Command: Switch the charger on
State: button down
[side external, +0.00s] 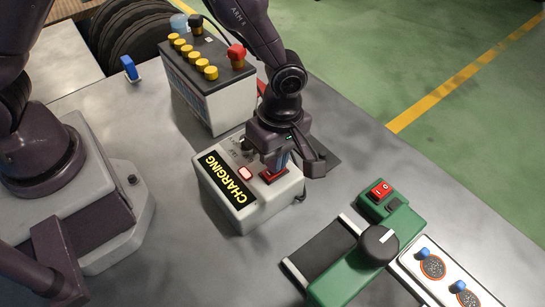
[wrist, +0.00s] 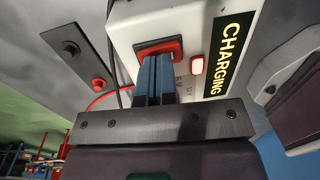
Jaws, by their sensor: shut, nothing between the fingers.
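The charger (side external: 236,212) is a white box on the grey bench, with a black panel reading CHARGING in yellow; it also shows in the wrist view (wrist: 128,22). A lit red indicator (side external: 245,173) sits on its top, and it glows in the wrist view (wrist: 196,65). The charger's red-framed rocker switch (side external: 274,176) is beside it, also in the wrist view (wrist: 158,47). My gripper (side external: 279,165) points down over the switch. Its blue fingers (wrist: 155,62) are shut and empty, with tips at the switch; they hide much of the rocker, so its tilt cannot be told.
A battery (side external: 215,95) with yellow caps and a red terminal stands behind the charger. A green device (side external: 345,275) with a black knob and red switch (side external: 381,190) is at right, near a white panel (side external: 450,280) with blue toggles. Bare bench lies in front.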

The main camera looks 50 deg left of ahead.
aim_at(266, 174)
notch_tip(266, 174, up, 14)
jog(key=s, duration=0.2)
dwell(0.4)
jog(key=shift+f, duration=0.1)
jog(key=s+a+r+m+t, duration=0.3)
jog(key=s+a+r+m, duration=0.2)
jog(key=a+m, duration=0.3)
jog(key=s+a+r+m+t, duration=0.3)
jog(key=s+a+r+m, duration=0.2)
jog(key=m, duration=0.5)
jog(key=a+r, duration=0.2)
jog(key=a, duration=0.1)
jog(key=shift+a+r+t, duration=0.35)
jog(key=shift+a+t, duration=0.05)
jog(key=shift+s, duration=0.1)
